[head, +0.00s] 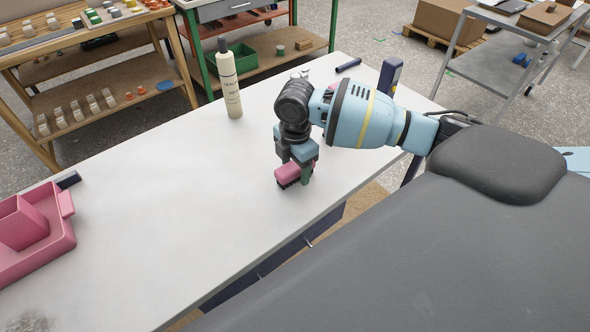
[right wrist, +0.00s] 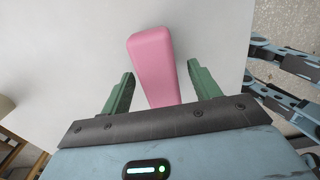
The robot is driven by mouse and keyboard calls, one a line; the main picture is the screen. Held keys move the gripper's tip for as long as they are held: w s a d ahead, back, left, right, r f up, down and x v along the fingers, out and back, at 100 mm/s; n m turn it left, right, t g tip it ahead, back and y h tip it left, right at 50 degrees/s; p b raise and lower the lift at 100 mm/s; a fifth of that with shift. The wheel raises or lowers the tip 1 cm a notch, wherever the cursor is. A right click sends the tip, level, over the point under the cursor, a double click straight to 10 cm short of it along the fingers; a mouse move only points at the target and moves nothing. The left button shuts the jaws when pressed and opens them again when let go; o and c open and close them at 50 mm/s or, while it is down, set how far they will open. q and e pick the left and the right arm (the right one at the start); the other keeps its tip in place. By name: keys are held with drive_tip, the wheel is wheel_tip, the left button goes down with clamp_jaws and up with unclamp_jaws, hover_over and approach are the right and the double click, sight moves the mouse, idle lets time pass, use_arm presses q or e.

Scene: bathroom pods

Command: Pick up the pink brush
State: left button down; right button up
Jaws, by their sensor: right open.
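The pink brush (head: 288,174) lies on the white table under my right gripper, with dark bristles along its lower side. In the right wrist view, its pink back (right wrist: 153,62) lies lengthwise between two green fingers, with a gap on each side. My right gripper (head: 294,172) is open around the brush and points down at the table. It also shows in the right wrist view (right wrist: 162,85). The gripper hides part of the brush in the head view. My left gripper is not in view.
A cream bottle (head: 229,85) with a black cap stands on the white table (head: 170,190) behind the gripper. A pink tray (head: 40,255) sits at the left edge. The table between tray and brush is clear. Shelves and a cart stand beyond.

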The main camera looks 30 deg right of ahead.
drive_tip(key=shift+c, duration=0.4)
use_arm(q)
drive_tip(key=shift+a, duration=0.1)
use_arm(e)
drive_tip(key=c, duration=1)
drive_tip(key=shift+r, duration=0.15)
